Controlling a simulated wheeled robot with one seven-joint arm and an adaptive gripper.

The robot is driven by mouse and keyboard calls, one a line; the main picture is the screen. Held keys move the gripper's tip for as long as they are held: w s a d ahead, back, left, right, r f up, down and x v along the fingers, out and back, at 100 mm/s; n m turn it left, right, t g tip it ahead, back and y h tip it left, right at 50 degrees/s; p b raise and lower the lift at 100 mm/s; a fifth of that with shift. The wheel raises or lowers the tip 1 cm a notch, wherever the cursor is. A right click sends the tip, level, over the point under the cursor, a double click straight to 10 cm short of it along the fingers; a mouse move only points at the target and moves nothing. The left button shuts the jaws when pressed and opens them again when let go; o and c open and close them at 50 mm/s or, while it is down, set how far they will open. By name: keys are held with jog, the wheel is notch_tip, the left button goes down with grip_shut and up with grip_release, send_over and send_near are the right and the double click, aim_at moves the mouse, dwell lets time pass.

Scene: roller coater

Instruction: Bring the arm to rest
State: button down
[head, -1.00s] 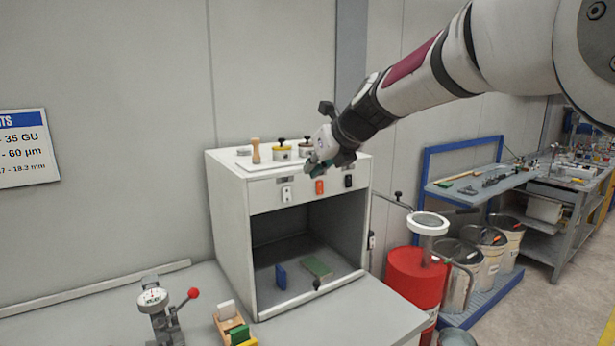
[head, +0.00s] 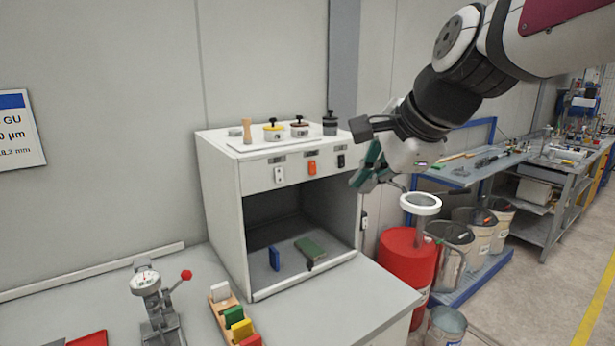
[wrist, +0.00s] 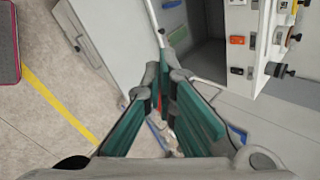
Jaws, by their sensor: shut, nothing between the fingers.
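My gripper (head: 362,176), with green finger pads, hangs in the air just right of the white cabinet (head: 226,216), above the red drum (head: 406,262). It also shows in the wrist view (wrist: 163,84), where its fingers come together at the tips with nothing held between them. My arm comes in from the upper right and bends down at the wrist. In the head view the gripper is seen side on, so the gap between its fingers is hidden.
On the cabinet top stand several knobbed pots and a wooden peg (head: 247,131). Lidded buckets stand right of the drum.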

jog(key=s+d+f+n+h, duration=0.1)
jog(key=s+d+f+n, duration=0.2)
jog(key=s+n, duration=0.2)
jog(key=s+d+f+n+g+h, duration=0.1)
jog(key=s+d+f+n, duration=0.2)
jog(key=s+n, duration=0.2)
jog(key=s+d+f+n+h, duration=0.1)
jog(key=s+d+f+n, duration=0.2)
jog(key=s, duration=0.7)
jog(key=shift+s+d+f+n+g+h+b, duration=0.25)
jog(key=shift+f+n, duration=0.25)
jog(key=shift+n, duration=0.5)
jog(key=shift+w, duration=0.1)
